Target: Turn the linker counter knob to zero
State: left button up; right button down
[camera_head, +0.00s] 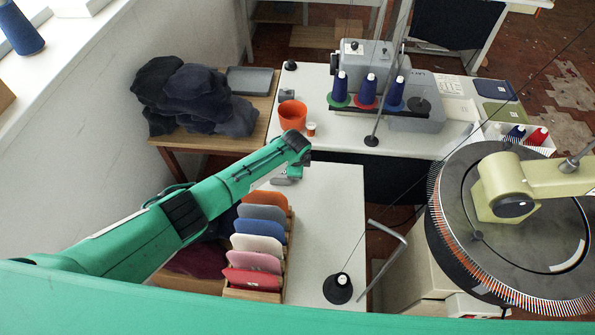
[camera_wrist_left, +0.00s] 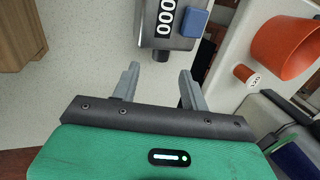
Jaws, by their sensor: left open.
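The linker counter (camera_wrist_left: 172,38) is a grey box at the top of the left wrist view. Its white-on-black dial reads zeros in the part that shows, and a blue piece sits on its right side. A dark knob (camera_wrist_left: 161,54) sticks out of its lower edge. My left gripper (camera_wrist_left: 158,72) is open, its two fingers apart on either side of the knob; whether either touches it I cannot tell. In the head view my left gripper (camera_head: 289,177) is over the near table's far left corner and is hard to make out. My right gripper is not in view.
An orange cup (camera_head: 292,114) and a small thread spool (camera_head: 311,129) stand on the far table. A rack of coloured panels (camera_head: 259,240) lies below my left arm.

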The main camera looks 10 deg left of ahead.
pick_arm(q)
jog(key=x, duration=0.3)
jog(key=shift+f, duration=0.1)
jog(key=shift+w+f+b, duration=0.25)
jog(key=shift+f+b, duration=0.1)
jog(key=shift+f, duration=0.15)
jog(key=shift+w+f, duration=0.1)
jog(key=shift+f, duration=0.25)
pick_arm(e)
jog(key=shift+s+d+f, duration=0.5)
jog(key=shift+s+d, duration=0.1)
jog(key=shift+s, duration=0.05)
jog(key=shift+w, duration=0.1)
